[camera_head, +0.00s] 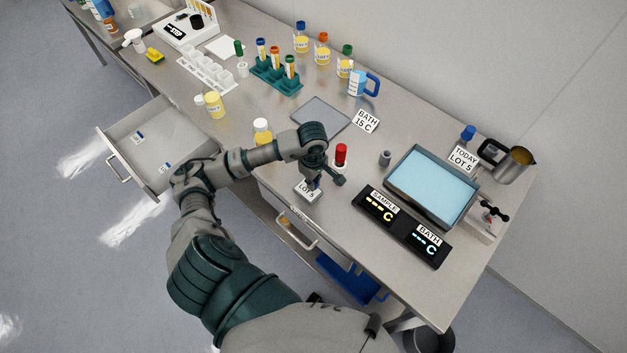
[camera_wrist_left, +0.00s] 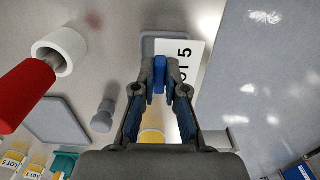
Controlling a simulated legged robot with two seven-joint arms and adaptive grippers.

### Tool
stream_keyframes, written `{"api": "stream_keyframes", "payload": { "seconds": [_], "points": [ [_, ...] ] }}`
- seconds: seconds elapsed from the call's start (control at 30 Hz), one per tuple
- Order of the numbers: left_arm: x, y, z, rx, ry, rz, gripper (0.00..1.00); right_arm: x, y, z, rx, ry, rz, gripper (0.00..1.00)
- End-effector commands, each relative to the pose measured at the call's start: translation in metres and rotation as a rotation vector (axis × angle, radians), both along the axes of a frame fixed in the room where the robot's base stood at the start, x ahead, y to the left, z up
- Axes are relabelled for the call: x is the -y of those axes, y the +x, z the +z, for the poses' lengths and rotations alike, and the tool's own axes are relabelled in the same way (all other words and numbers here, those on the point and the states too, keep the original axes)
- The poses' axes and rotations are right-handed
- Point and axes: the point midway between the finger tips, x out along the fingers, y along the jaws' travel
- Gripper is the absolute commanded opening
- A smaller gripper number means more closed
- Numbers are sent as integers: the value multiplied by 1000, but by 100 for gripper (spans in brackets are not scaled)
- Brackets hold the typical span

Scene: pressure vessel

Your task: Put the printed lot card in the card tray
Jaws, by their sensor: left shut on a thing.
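My left gripper (camera_head: 314,186) is shut on the blue grip (camera_wrist_left: 159,76) of the printed lot card (camera_head: 307,191), near the front edge of the bench. The card is white with black "LOT 5" print, and it also shows in the left wrist view (camera_wrist_left: 189,62). A small grey tray-like piece (camera_wrist_left: 163,38) shows behind the card, partly hidden by it and the fingers. I cannot tell whether the card touches it. My right gripper is not in view.
A red-topped item (camera_head: 341,155) stands close beside the gripper. Two displays (camera_head: 402,226) and a blue bath (camera_head: 432,186) are to the right. A flat grey mat (camera_head: 321,117) lies behind. An open drawer (camera_head: 153,148) at left holds small cards.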

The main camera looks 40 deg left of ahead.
Motion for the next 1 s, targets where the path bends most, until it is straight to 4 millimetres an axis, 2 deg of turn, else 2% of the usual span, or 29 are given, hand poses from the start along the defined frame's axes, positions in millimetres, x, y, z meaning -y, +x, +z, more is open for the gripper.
{"api": "stream_keyframes", "payload": {
  "seconds": [0.1, 0.3, 0.47, 0.63, 0.7, 0.77, 1.0],
  "points": [
    [-8, 12, 0, 0, 0, 1, 0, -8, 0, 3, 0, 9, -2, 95],
    [-8, 15, -12, -4, 2, -2, 0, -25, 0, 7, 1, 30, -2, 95],
    [-6, 14, -33, -3, 5, -2, 0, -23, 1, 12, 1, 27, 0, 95],
    [-9, 15, -36, 1, 3, -2, 0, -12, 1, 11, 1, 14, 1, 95],
    [-10, 15, -37, 1, 2, -2, 24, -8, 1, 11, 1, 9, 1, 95],
    [-10, 15, -37, 1, 1, -2, 36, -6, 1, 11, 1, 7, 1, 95],
    [-10, 15, -37, 1, 2, -2, 36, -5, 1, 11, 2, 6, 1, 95]
  ]
}}
